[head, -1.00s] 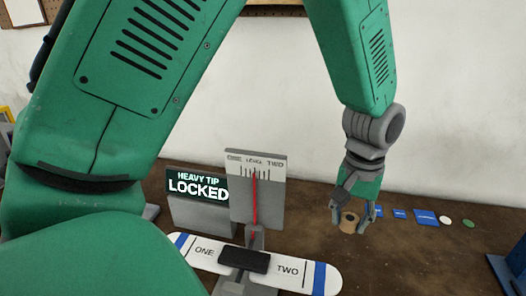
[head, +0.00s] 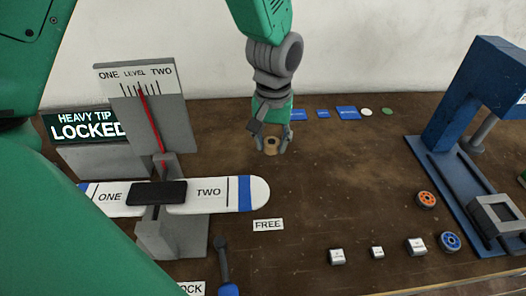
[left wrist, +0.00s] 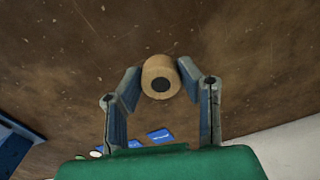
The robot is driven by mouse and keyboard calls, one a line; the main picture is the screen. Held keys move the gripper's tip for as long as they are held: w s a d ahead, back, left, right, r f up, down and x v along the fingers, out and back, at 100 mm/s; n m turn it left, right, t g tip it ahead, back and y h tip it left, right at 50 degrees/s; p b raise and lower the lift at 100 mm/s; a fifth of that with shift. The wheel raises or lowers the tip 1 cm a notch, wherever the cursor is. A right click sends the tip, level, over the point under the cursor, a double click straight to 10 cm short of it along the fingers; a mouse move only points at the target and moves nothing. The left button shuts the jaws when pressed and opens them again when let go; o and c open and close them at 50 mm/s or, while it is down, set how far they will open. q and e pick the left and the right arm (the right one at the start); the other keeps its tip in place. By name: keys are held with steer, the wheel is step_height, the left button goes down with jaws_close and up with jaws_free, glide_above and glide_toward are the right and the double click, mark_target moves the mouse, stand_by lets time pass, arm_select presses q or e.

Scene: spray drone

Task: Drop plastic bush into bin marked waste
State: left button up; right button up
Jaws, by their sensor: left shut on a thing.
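In the left wrist view the bush (left wrist: 161,77) sits between the two fingertips of the gripper (left wrist: 160,84). It looks held a little above the table, though the exact gap is hard to tell. No bin marked waste shows in either view. My right gripper is not in view.
A balance marked ONE and TWO (head: 207,193) and a LOCKED sign (head: 85,127) stand left. A blue press (head: 455,115) stands right. Metal blocks (head: 337,257), an orange wheel (head: 426,200) and a blue wheel (head: 450,242) lie in front. The middle table is clear.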

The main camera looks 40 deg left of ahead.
mark_target(271, 167)
arm_select(q)
steer(key=f, duration=0.2)
steer(key=shift+d+f, duration=0.2)
steer(key=shift+f, duration=0.1)
steer(key=f, duration=0.3)
steer(key=shift+a+b, duration=0.3)
steer(key=shift+b, duration=0.05)
steer(key=shift+c, duration=0.5)
steer(key=o, duration=1)
steer(key=shift+d, duration=0.2)
